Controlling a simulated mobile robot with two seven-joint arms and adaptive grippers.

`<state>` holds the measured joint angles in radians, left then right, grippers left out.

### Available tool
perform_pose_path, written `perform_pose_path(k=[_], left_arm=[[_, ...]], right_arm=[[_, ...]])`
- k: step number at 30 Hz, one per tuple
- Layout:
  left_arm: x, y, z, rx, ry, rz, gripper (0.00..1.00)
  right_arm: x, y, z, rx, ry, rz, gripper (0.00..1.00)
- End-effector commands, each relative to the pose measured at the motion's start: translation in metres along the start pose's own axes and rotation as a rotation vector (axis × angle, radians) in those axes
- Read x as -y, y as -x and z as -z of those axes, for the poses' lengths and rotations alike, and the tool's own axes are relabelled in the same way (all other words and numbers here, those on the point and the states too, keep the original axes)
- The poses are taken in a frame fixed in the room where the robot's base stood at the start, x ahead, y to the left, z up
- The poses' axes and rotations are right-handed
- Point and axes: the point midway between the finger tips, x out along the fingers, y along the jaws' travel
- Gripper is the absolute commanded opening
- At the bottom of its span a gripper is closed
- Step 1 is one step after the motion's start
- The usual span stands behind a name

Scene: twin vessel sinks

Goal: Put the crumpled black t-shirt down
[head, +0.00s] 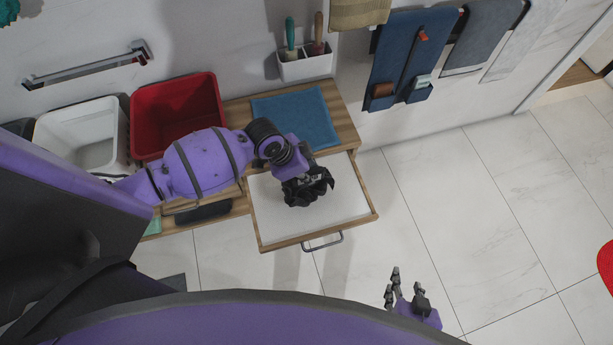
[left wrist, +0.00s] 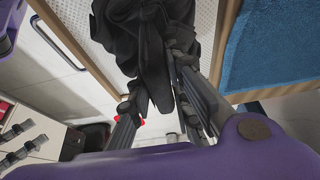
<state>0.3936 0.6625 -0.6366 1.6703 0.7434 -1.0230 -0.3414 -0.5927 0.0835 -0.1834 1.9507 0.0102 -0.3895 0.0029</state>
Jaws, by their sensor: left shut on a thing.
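The crumpled black t-shirt (head: 304,191) is bunched up at my left gripper (head: 305,180), over the open drawer (head: 265,223) with its pale liner. In the left wrist view the shirt (left wrist: 140,35) hangs between the fingers of my left gripper (left wrist: 155,108), which is shut on it. I cannot tell whether the shirt touches the drawer bottom. My right gripper (head: 405,290) is at the lower right of the head view, above the floor, apart from everything; its fingers stand apart with nothing between them.
A blue towel (head: 297,117) lies on the wooden top behind the drawer. A red bin (head: 177,112) and a white bin (head: 80,137) stand to the left. A white holder (head: 305,66) with two handled tools is at the back.

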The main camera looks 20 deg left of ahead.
Motion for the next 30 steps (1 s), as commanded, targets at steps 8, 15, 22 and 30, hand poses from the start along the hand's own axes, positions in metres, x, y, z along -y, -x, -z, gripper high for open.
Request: perform_pose_path(k=[8,15,22,30], left_arm=[[0.0,-0.029,-0.012,0.001,0.0,0.0,0.0],[0.001,-0.029,-0.012,0.0,0.0,0.001,0.0],[0.001,-0.032,-0.014,0.002,0.0,0.0,0.33],[0.001,-0.031,-0.013,0.001,0.0,0.001,0.37]], right_arm=[[-0.003,0.0,-0.006,0.008,0.001,-0.005,0.4],[-0.004,0.002,-0.007,0.008,0.003,-0.006,0.4],[-0.006,0.001,-0.008,0.01,0.008,-0.007,0.4],[-0.006,0.001,-0.007,0.008,0.008,-0.007,0.4]])
